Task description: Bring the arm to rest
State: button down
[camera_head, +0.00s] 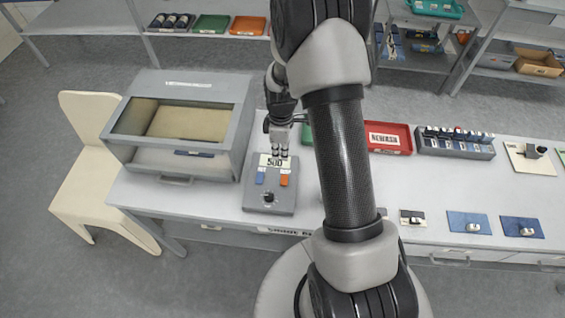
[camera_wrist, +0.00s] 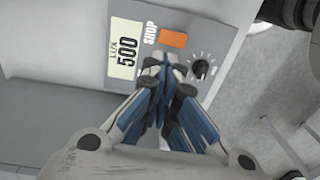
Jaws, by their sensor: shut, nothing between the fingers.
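My arm (camera_head: 343,160) rises through the middle of the head view and reaches over the table. My gripper (camera_head: 280,153) hangs over the back edge of a grey control box (camera_head: 255,198). In the wrist view my gripper (camera_wrist: 164,72) has its blue-padded fingers together, with nothing between them. The fingers stand in front of the box face. The box has a display (camera_head: 272,161) reading 500, a blue button (camera_head: 260,178), an orange button (camera_head: 284,180) and a dark knob (camera_head: 268,197). The wrist view shows the display (camera_wrist: 127,50), orange button (camera_wrist: 173,38) and knob (camera_wrist: 200,68). I cannot tell whether the fingers touch the box.
A grey windowed cabinet (camera_head: 230,150) stands left of the box, beside a cream chair (camera_head: 90,180). Right of my arm are a red tray (camera_head: 388,138), a filled rack (camera_head: 455,150) and small blue mats (camera_head: 468,218). Shelves line the back. Bare table lies between the rack and mats.

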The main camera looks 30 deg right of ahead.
jog(key=r, duration=0.4)
jog(key=shift+w+d, duration=0.2)
jog(key=shift+w, duration=0.1)
jog(key=shift+r, duration=0.1)
jog(key=s+a+r+m+t+b, duration=0.1)
jog(key=s+a+r+m, duration=0.25)
jog(key=r, duration=0.55)
jog(key=s+a+r+m+t+b, duration=0.1)
jog(key=s+a+r+m, duration=0.2)
jog(key=r, duration=0.6)
jog(key=s+a+r+m+t+b, duration=0.1)
jog(key=s+a+r+m, duration=0.1)
jog(key=s, duration=0.6)
jog(key=s+a+r+m+t+b, duration=0.1)
jog(key=s+a+m+t, duration=0.1)
jog(key=s, duration=0.6)
jog(key=shift+s+r+m+b, duration=0.2)
jog(key=shift+r+m+b, duration=0.15)
jog(key=shift+r, duration=0.05)
